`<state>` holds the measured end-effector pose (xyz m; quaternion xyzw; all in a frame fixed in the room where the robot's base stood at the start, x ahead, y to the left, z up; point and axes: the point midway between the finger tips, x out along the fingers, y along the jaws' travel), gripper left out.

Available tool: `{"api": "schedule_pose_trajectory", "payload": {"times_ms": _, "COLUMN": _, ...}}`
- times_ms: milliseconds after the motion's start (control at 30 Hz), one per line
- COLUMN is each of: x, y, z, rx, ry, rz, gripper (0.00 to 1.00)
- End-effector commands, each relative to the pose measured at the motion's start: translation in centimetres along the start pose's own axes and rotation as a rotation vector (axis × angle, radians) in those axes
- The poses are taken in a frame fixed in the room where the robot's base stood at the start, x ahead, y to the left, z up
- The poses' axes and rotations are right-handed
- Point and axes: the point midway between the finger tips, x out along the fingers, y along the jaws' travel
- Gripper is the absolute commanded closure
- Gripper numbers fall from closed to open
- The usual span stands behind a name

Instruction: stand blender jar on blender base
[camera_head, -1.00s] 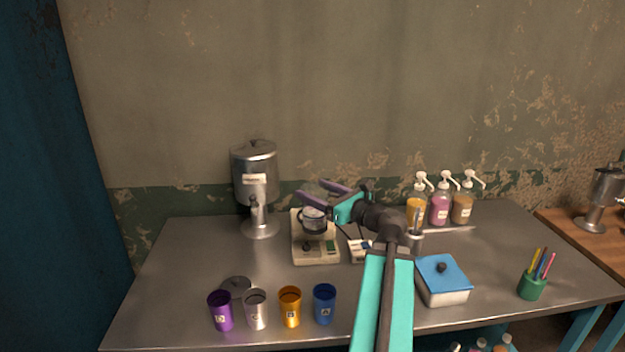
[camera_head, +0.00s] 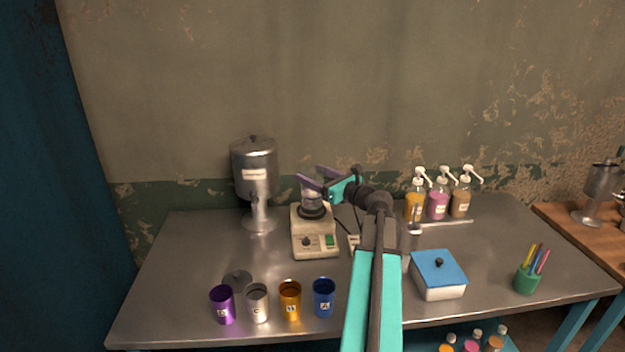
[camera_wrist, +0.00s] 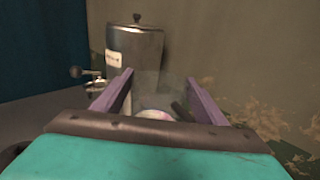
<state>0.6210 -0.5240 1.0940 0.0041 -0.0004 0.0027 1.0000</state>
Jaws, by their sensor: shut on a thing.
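The blender base (camera_head: 315,242) is a cream block with a dark knob and a green switch, standing at the back middle of the steel table in the head view. The clear blender jar (camera_head: 311,192) is above it, nearly upright, with a dark round collar near the base's top. I cannot tell whether jar and base touch. My gripper (camera_head: 312,178) is shut on the jar, its purple fingers on either side of it. In the wrist view the see-through jar (camera_wrist: 152,98) shows faintly between the fingers, with a pinkish spot low down.
A metal dispenser (camera_head: 255,180) stands left of the base. Pump bottles (camera_head: 438,205) stand at the back right. Several cups (camera_head: 290,300) line the front. A blue-lidded box (camera_head: 438,275) and a green pen cup (camera_head: 527,280) are at the right. The left table area is bare.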

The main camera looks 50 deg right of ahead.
Motion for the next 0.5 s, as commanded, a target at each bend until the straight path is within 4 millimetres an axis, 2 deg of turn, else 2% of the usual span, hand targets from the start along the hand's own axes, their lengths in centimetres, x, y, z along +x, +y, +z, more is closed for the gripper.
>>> {"api": "schedule_pose_trajectory", "payload": {"times_ms": 233, "x": 2.2, "y": -2.0, "z": -0.1, "rx": 0.002, "ry": -0.001, "rz": 0.001, "gripper": 0.84}}
{"api": "schedule_pose_trajectory", "payload": {"times_ms": 500, "x": 3.0, "y": -2.7, "z": -0.3, "rx": 0.001, "ry": -0.002, "rz": 0.001, "gripper": 0.84}}
